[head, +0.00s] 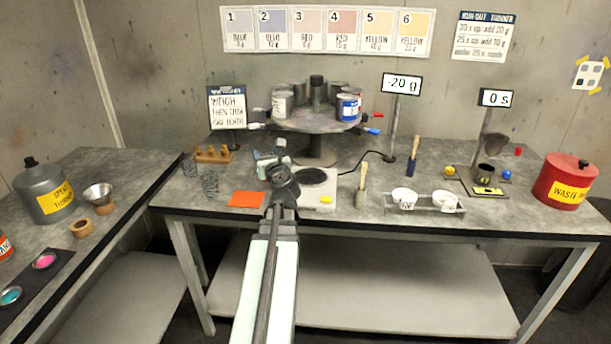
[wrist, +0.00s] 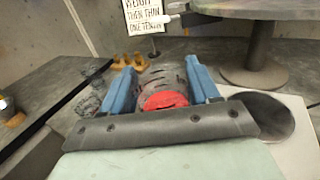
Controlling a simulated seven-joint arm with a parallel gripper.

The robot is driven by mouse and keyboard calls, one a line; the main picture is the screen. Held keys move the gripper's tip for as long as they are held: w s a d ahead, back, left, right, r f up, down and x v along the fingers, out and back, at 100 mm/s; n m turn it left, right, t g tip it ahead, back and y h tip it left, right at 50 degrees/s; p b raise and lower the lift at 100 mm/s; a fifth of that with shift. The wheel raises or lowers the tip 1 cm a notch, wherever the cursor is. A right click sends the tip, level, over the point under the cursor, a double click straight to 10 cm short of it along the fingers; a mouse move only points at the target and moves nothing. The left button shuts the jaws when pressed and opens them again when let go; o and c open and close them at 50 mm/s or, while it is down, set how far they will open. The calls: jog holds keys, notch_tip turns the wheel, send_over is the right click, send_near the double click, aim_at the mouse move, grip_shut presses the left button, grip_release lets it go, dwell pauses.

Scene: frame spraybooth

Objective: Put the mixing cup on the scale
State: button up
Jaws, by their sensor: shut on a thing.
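My gripper (head: 270,160) is shut on a clear cup with dark markings, which I take as the mixing cup (wrist: 163,78). In the wrist view the cup sits between the two blue fingers, with a red patch at its near part. In the head view my gripper and arm mostly hide it. The scale (head: 327,203) is pale with a black round plate (head: 313,177), just right of my gripper. The plate also shows in the wrist view (wrist: 262,115), to the right of the cup and apart from it. The display (head: 401,84) reads -20 g.
A round stand with cans (head: 315,119) rises behind the scale. An orange mat (head: 246,199) lies left of it. Another clear marked cup (head: 210,183) stands further left. A brush in a holder (head: 361,196) and a rack of white cups (head: 423,203) stand to the right.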

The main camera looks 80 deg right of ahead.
jog(key=s+a+f+g, duration=0.1)
jog(key=s+a, duration=0.1)
jog(key=s, duration=0.8)
jog(key=s+a+f, duration=0.1)
jog(key=s+a, duration=0.2)
jog(key=s, duration=0.6)
jog(key=shift+m+h, duration=0.3)
jog(key=shift+h, duration=0.1)
jog(key=shift+s+f+x, duration=0.1)
jog(key=shift+f+x, duration=0.45)
jog(key=shift+x, duration=2.45)
jog(key=shift+s+f+x, duration=0.1)
jog(key=shift+f+x, duration=0.4)
jog(key=shift+x, duration=2.5)
jog(key=shift+s+f+x, duration=0.1)
jog(key=shift+f+x, duration=0.45)
jog(key=shift+x, duration=2.5)
jog(key=shift+d+f, duration=0.1)
jog(key=shift+f, duration=0.05)
jog(key=o, duration=1.1)
jog(key=shift+o, duration=0.2)
jog(key=v, duration=1.2)
